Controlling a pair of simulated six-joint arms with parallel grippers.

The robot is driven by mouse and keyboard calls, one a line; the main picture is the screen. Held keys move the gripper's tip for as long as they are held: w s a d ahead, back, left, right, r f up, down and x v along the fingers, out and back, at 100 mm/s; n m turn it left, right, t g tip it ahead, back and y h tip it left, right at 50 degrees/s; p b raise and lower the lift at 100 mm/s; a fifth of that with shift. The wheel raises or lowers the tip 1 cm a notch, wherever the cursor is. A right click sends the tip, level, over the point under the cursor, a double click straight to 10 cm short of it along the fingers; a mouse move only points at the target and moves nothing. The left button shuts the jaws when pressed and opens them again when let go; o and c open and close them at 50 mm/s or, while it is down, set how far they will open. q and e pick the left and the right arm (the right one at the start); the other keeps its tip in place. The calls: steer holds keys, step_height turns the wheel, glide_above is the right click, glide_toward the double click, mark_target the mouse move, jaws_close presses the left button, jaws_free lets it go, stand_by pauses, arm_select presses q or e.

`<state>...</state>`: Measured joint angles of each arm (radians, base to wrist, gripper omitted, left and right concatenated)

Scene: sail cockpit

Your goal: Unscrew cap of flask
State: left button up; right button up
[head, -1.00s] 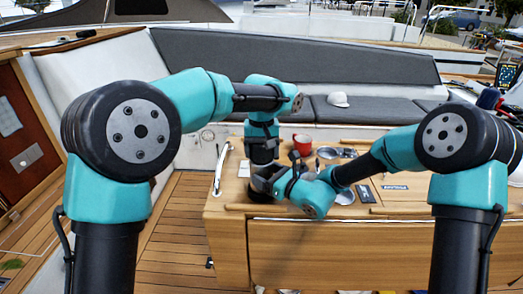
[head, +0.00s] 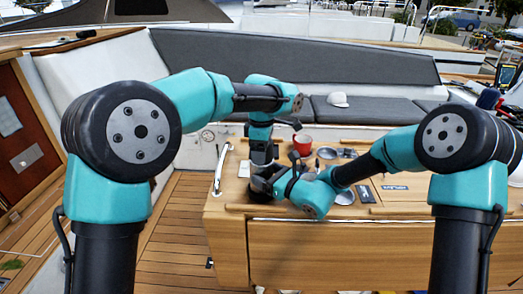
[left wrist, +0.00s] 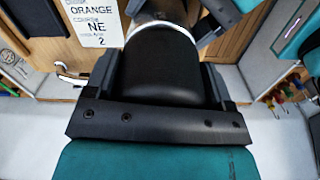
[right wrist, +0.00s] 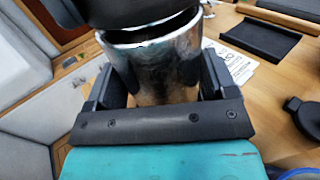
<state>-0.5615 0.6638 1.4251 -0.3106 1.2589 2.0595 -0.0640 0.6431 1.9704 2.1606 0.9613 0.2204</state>
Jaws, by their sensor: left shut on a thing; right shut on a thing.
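The flask (right wrist: 155,75) is a shiny metal cylinder. My right gripper (head: 267,182) is shut on its body from the side. The black cap (left wrist: 165,75) is at the top of the flask, and my left gripper (head: 263,156) is shut on it from above. In the right wrist view, the cap (right wrist: 140,12) is over the flask's rim, with a dark gap along part of the edge. I cannot tell whether any thread still holds it. In the head view, the grippers mostly hide flask and cap.
A red mug (head: 302,143) stands close to the right of my left gripper on the wooden table (head: 232,190). A printed card (left wrist: 95,22) and a dark tray (right wrist: 262,40) lie near the flask. A black round item (right wrist: 308,118) is at the right.

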arm_select(q)
steer(key=n, duration=1)
steer(key=o, duration=1)
steer(key=shift+r, duration=0.15)
steer(key=shift+r, duration=2.15)
steer(key=shift+c, duration=0.3)
